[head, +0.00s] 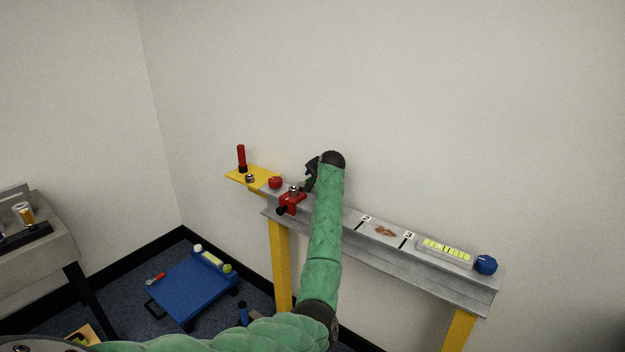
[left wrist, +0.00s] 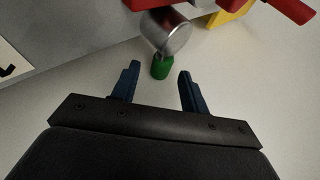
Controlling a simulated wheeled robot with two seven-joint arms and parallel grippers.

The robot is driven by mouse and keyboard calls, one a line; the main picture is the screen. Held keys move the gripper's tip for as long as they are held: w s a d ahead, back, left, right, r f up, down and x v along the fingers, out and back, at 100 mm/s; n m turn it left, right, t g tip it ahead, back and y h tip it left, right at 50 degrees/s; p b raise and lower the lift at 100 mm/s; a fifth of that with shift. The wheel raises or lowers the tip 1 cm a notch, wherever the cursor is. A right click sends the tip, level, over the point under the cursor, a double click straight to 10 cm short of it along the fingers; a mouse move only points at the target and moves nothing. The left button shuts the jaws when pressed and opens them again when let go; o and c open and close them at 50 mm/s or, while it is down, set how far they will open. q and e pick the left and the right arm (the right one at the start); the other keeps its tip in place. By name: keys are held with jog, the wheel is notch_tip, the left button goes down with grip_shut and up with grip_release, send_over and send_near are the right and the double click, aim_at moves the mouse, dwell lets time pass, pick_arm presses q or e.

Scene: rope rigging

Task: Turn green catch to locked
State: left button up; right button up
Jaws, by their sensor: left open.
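The green catch (left wrist: 161,67) shows in the left wrist view as a small green piece at the end of a shiny metal cylinder (left wrist: 166,34). It lies between and just beyond the fingertips of my left gripper (left wrist: 159,77). The two blue fingers are open, with a gap on each side of the catch, and do not appear to touch it. In the head view my left gripper (head: 312,170) is at the grey rail beside the red clamp, partly hidden by my wrist. I cannot make out the catch clearly there, nor tell its locked or unlocked position.
The grey rail (head: 395,262) carries a red clamp (head: 291,203), number marks, a yellow-green level (head: 445,252) and a blue knob (head: 486,265). A yellow plate (head: 262,177) with a red handle (head: 241,157) is at its left end. A blue cart (head: 195,287) stands below. The wall is close behind.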

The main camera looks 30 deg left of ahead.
pick_arm(q)
jog(key=shift+w+a+f, duration=0.25)
jog(key=shift+a+f, duration=0.15)
jog(key=shift+a, duration=0.1)
grip_shut()
jog(key=shift+w+a+n+g+y, duration=0.2)
jog(key=shift+n+g+y, duration=0.2)
jog(key=shift+n+g, duration=0.3)
jog(key=shift+s, duration=0.1)
grip_release()
